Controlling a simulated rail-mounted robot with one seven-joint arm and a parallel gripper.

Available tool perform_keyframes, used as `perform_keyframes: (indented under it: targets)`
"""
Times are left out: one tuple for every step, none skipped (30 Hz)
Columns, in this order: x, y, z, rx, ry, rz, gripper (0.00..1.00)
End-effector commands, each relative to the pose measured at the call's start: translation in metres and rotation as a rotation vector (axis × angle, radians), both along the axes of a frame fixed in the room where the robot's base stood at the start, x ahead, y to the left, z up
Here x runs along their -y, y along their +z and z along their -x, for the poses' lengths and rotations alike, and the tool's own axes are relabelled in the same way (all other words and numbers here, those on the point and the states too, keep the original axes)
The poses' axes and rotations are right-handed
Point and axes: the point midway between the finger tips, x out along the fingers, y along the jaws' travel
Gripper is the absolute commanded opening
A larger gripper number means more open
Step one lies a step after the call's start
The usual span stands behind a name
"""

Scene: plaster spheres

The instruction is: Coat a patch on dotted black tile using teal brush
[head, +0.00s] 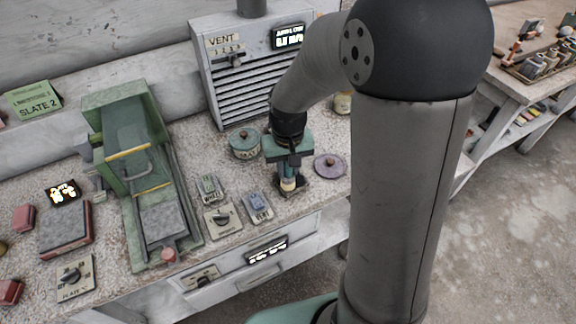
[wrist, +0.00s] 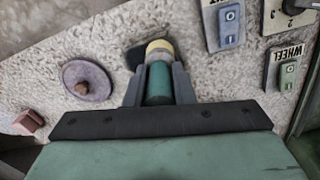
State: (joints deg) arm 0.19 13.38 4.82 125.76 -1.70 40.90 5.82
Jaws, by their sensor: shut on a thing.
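My gripper (head: 287,160) points down over the speckled bench and is shut on the teal brush (wrist: 158,84). In the wrist view the teal handle lies between my two fingers (wrist: 157,78), with a cream-yellow collar (wrist: 160,47) beyond them. In the head view the brush's pale lower part (head: 288,184) shows under the gripper. A black tile (wrist: 135,57) lies beneath and beside the brush end, mostly hidden by it. No dots can be made out on it. I cannot tell whether the bristles touch the tile.
A purple round lid (head: 330,166) with a knob lies right of the gripper, and a green lidded pot (head: 244,143) stands left. Wheel and vent switches (head: 257,206) sit in front. A green press (head: 140,170) stands farther left; the vent cabinet (head: 250,75) is behind.

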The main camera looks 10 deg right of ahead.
Motion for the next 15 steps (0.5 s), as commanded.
perform_keyframes:
  targets:
    - [0.000,-0.001,0.000,0.000,0.000,0.000,0.00]
    - [0.000,0.000,0.000,0.000,0.000,0.000,0.00]
    - [0.000,0.000,0.001,0.000,0.000,0.000,0.00]
    - [0.000,0.000,0.001,0.000,0.000,0.000,0.00]
    - [0.001,0.000,0.002,0.000,0.000,0.000,0.00]
    - [0.001,0.001,0.004,0.000,0.000,0.000,0.00]
    - [0.002,0.001,0.006,0.000,-0.001,0.000,0.00]
    - [0.002,0.001,0.007,0.000,-0.001,0.000,0.00]
    - [0.003,0.001,0.009,-0.001,0.000,0.000,0.00]
    - [0.003,0.001,0.010,0.000,0.000,0.000,0.00]
    - [0.003,0.001,0.010,0.000,0.000,0.000,0.00]
    - [0.004,0.001,0.012,0.000,0.000,0.000,0.00]
    - [0.004,0.001,0.013,0.000,0.000,0.000,0.00]
    - [0.005,0.001,0.014,0.001,0.000,0.000,0.00]
    - [0.005,0.000,0.016,0.000,0.000,0.000,0.00]
